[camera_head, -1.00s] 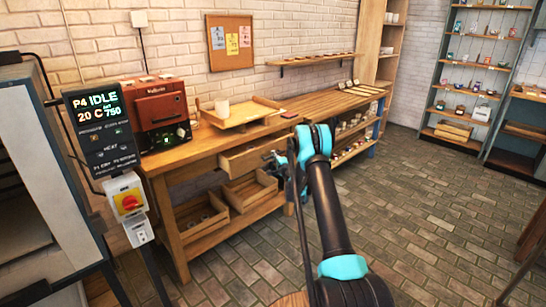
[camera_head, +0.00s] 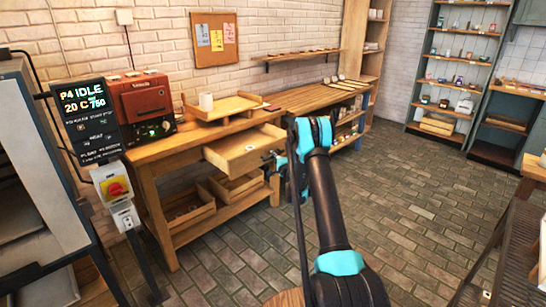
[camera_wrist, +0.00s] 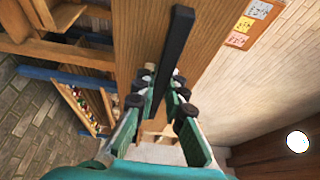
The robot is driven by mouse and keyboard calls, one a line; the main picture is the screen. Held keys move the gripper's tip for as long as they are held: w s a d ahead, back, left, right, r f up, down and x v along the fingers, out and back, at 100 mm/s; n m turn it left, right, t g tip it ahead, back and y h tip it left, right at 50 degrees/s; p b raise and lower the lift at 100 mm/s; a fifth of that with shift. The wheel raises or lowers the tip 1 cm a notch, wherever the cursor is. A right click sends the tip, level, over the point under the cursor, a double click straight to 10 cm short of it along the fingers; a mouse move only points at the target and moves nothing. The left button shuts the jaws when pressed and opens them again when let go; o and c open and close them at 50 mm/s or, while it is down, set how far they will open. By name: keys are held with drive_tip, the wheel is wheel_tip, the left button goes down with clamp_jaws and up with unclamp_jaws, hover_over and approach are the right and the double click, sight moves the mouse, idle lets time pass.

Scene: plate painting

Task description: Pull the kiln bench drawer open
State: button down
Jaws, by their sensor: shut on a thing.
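The kiln bench (camera_head: 165,147) is a wooden bench against the brick wall. Its wooden drawer (camera_head: 238,147) stands partly out of the bench, with its open top showing. My gripper (camera_head: 276,158) is at the drawer's front. In the wrist view, my gripper (camera_wrist: 164,90) has its fingers on both sides of a long black bar handle (camera_wrist: 178,45) and is shut on it. The handle runs along the wooden drawer front (camera_wrist: 138,45). In the head view the handle is mostly hidden by my gripper.
A wooden tray (camera_head: 222,108) and a red-brown box (camera_head: 143,100) stand on the bench. Crates (camera_head: 190,213) sit on its lower shelf. The kiln controller (camera_head: 92,120) is at the left. A dark slatted table (camera_head: 500,245) is at the right. The brick floor (camera_head: 400,200) between is clear.

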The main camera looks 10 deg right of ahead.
drive_tip(key=c, duration=1.6)
unclamp_jaws()
drive_tip(key=shift+o, duration=0.2)
drive_tip(key=v, duration=0.7)
drive_tip(key=shift+s, duration=0.25)
